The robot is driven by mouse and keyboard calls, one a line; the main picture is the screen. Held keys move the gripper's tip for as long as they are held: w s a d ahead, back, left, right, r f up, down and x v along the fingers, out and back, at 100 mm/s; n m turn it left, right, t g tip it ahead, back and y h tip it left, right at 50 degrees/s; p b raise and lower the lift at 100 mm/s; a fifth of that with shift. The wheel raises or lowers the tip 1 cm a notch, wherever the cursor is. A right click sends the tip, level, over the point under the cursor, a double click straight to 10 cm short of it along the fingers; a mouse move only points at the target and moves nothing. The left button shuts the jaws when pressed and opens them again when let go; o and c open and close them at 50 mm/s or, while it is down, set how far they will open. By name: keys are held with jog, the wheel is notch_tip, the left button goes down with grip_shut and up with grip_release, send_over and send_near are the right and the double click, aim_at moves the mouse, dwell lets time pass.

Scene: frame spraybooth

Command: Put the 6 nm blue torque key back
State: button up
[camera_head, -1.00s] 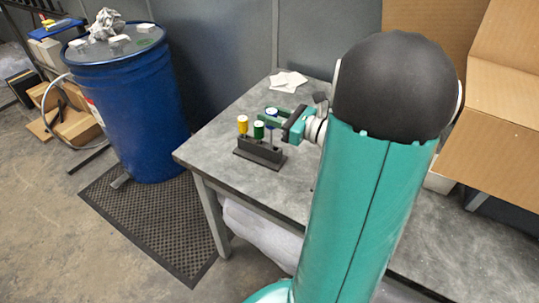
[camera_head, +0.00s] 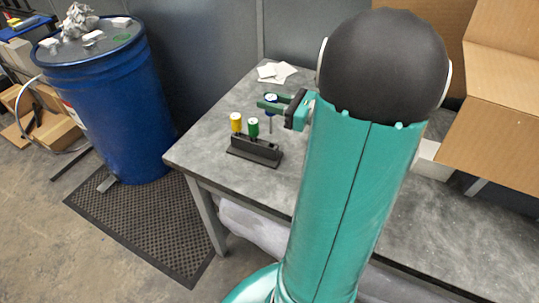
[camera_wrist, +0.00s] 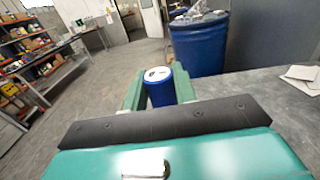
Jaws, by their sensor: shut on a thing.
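My gripper (camera_head: 270,102) is shut on the blue torque key (camera_head: 271,98), above the table. The key's thin shaft points down, roughly upright. In the wrist view, the blue handle (camera_wrist: 160,92) with its white top sits between the two green fingers. The dark key rack (camera_head: 254,151) stands on the table below the gripper. A yellow key (camera_head: 236,122) and a green key (camera_head: 253,128) stand upright in it, in the left and middle places. The held key appears above and beyond the rack's right end. The shaft's tip looks clear of the rack, and the right slot is hard to make out.
The grey table (camera_head: 215,150) has free room around the rack. White cloths or papers (camera_head: 276,72) lie at its back edge. Cardboard boxes (camera_head: 495,110) stand on the right. A blue drum (camera_head: 108,110) stands on the floor left of the table, by a black mat (camera_head: 140,225).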

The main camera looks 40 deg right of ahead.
aim_at(271, 131)
jog(key=shift+s, duration=0.15)
notch_tip(271, 131, down, 10)
jog(key=shift+r, duration=0.2)
jog(key=o, duration=1)
jog(key=shift+f, duration=0.1)
